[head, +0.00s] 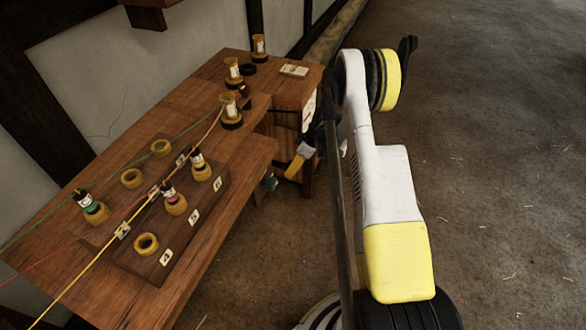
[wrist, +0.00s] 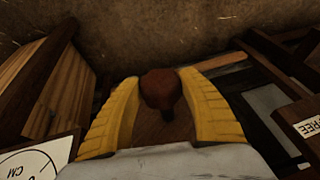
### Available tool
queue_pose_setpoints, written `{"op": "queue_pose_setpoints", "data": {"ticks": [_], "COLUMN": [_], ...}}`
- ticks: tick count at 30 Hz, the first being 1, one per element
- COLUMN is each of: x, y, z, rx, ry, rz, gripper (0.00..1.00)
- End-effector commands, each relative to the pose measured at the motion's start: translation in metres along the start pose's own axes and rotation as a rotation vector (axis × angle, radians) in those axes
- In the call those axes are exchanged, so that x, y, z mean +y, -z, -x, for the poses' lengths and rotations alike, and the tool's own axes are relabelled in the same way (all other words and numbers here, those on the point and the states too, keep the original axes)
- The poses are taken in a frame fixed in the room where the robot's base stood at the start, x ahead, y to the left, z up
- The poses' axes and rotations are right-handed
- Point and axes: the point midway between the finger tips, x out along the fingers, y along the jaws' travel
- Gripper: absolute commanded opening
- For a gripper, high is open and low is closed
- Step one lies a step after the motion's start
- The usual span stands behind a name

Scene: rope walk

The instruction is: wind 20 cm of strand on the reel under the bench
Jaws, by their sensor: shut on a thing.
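My gripper (wrist: 160,76) has its two yellow fingers closed around a reddish-brown rounded knob (wrist: 158,88) in the wrist view. In the head view my gripper (head: 294,167) is low beside the right end of the wooden bench (head: 190,97), and the knob cannot be made out there. A white dial marked CM (wrist: 38,164) is at the lower left of the wrist view; its pointer reading is not clear. The reel and the strand on it cannot be clearly told from the dark parts under the bench.
A white label reading FREE (wrist: 308,129) is at the right of the wrist view, near dark wooden parts. On the bench stand several bobbins, one at the far end (head: 259,48), and a block (head: 155,262) with rings. Coloured strands cross the bench. Floor at right is clear.

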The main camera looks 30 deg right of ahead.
Motion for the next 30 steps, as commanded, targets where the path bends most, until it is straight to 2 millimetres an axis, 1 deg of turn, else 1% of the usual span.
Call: {"op": "queue_pose_setpoints", "data": {"ticks": [2, 3, 4, 5, 14, 17, 20, 27, 30], "x": [0.000, 0.000, 0.000, 0.000, 0.000, 0.000, 0.000, 0.000, 0.000], "y": [0.000, 0.000, 0.000, 0.000, 0.000, 0.000, 0.000, 0.000, 0.000], "z": [0.000, 0.000, 0.000, 0.000, 0.001, 0.008, 0.024, 0.079, 0.097], "rx": [-0.001, -0.001, -0.001, -0.001, -0.001, 0.000, 0.000, 0.000, 0.000], "ry": [0.000, 0.000, 0.000, 0.000, -0.001, -0.001, -0.001, -0.001, -0.001], "rz": [0.001, 0.001, 0.001, 0.001, 0.001, 0.000, -0.001, -0.001, -0.001], "gripper": [0.18, 0.57, 0.67, 0.72, 0.72, 0.72, 0.72, 0.72, 0.72]}}
